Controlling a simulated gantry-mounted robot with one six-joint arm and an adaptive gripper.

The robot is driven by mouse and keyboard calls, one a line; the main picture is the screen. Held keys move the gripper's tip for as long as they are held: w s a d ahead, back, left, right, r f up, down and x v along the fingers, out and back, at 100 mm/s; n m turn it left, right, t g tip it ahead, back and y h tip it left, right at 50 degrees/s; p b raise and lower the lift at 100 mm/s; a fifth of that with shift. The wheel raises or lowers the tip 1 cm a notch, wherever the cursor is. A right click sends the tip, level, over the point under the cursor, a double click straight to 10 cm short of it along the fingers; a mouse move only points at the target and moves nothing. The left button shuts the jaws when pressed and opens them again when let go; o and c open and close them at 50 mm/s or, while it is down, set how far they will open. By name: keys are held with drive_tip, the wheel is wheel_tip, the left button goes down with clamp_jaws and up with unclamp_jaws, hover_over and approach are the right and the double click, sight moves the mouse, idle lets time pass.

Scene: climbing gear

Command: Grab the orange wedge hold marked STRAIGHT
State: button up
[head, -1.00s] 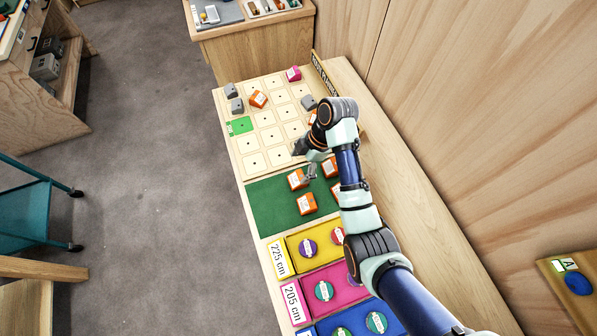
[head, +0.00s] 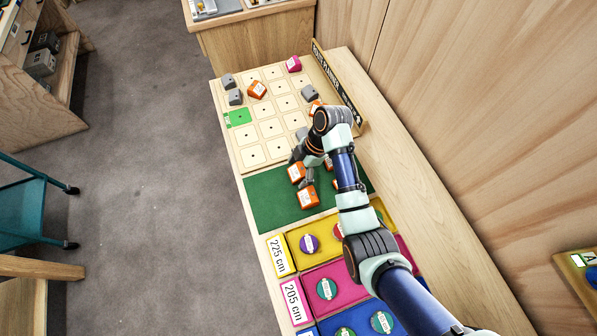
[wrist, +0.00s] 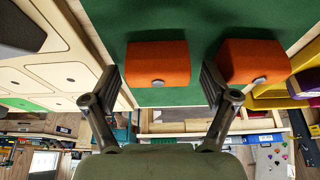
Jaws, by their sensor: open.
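Several orange wedge holds lie on a green mat (head: 265,204). One orange hold (head: 296,172) is at the mat's upper left and another orange hold (head: 308,197) is below it; others are partly hidden behind my arm. Their labels are too small to read, so I cannot tell which says STRAIGHT. My gripper (head: 303,171) is open and empty over the upper part of the mat. In the wrist view one orange hold (wrist: 157,62) appears between my open fingers, and a second orange hold (wrist: 253,60) is just beyond the right finger.
A pale grid board (head: 250,154) above the mat carries grey holds (head: 235,97), an orange hold (head: 257,89) and a magenta hold (head: 293,64). Yellow (head: 292,247) and magenta (head: 351,278) trays sit below the mat. A wooden wall (head: 480,120) rises at right.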

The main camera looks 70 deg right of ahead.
sight(298, 170)
drive_tip(key=c, duration=1.3)
drive_tip(key=shift+o, duration=0.2)
drive_tip(key=shift+r, duration=0.2)
wheel_tip(298, 170, up, 20)
drive_tip(key=p, duration=1.6)
